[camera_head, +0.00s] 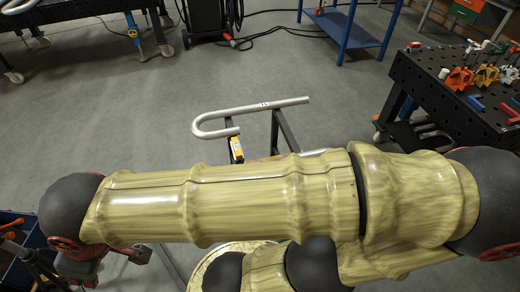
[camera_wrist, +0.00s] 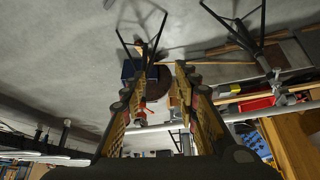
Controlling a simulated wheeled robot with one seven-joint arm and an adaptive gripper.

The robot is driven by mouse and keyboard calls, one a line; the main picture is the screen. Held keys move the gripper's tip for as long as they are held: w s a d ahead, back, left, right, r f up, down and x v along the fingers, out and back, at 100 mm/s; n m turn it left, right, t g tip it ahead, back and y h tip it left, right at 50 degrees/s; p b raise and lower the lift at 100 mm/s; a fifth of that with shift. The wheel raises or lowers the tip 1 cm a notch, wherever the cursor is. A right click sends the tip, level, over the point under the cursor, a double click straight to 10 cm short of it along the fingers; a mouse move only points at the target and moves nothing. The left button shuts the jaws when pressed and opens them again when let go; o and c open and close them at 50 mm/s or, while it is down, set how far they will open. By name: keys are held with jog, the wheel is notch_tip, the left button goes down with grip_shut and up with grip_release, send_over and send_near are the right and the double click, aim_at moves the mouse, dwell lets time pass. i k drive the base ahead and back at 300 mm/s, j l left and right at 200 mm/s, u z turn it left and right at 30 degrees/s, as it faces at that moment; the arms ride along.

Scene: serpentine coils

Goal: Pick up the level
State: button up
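A small yellow and dark object (camera_head: 236,150), which looks like the level, shows in the head view on a dark stand (camera_head: 285,130). It lies just beyond my arm, which partly hides the stand. In the wrist view I cannot pick out the level with certainty. My gripper (camera_wrist: 160,73) shows there with its two fingers spread apart and nothing clearly held between them. In the head view I cannot make out the gripper, so its distance to the level is unclear.
A bent grey pipe (camera_head: 250,108) lies across the top of the stand, close to the level. A black perforated table (camera_head: 440,95) with orange clamps (camera_head: 459,79) stands at the right. A blue frame (camera_head: 349,32) stands at the back. Grey floor left of the pipe is clear.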

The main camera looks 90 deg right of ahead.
aim_at(236, 151)
jog(key=z, duration=2.7)
jog(key=i+j+z, duration=0.1)
jog(key=j, duration=0.25)
jog(key=i+j+z, duration=0.1)
jog(key=j, duration=0.3)
jog(key=i+j+z, duration=0.15)
jog(key=j, duration=0.25)
jog(key=i+j+z, duration=0.1)
jog(key=j, duration=0.3)
